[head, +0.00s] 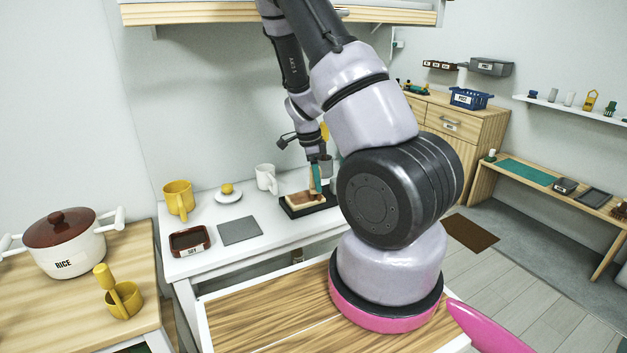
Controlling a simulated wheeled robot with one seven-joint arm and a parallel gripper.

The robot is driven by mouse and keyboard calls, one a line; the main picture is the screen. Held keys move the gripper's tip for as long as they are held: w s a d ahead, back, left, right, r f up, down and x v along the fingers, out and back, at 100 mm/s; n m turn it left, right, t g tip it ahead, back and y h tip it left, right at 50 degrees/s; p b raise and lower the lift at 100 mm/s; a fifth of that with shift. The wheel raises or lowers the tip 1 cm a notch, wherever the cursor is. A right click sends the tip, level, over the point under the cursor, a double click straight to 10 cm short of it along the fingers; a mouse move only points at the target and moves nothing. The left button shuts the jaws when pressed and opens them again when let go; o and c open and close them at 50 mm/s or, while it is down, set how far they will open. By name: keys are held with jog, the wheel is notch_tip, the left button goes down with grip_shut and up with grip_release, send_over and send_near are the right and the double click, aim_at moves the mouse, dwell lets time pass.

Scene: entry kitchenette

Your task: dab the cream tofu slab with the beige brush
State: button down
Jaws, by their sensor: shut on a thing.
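The cream tofu slab (304,198) lies in a dark tray (292,210) on the white table, with a brownish front side showing. My gripper (317,174) points down over the right part of the slab. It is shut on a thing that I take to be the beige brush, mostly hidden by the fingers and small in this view. A teal strip shows at the fingertips, close above the slab. I cannot tell whether the brush tip touches the slab.
On the white table (200,262) stand a yellow mug (178,199), a saucer (228,196) with a small yellow thing, a white mug (266,178), a red-brown tray (190,241) and a grey mat (239,230). A lidded pot (65,250) stands left. A shelf (200,13) hangs above.

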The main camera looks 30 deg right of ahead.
jog(key=shift+d, duration=0.2)
jog(key=shift+a, duration=0.15)
jog(key=shift+a, duration=0.7)
jog(key=shift+w, duration=0.1)
jog(key=shift+r, duration=0.65)
jog(key=shift+r, duration=2.5)
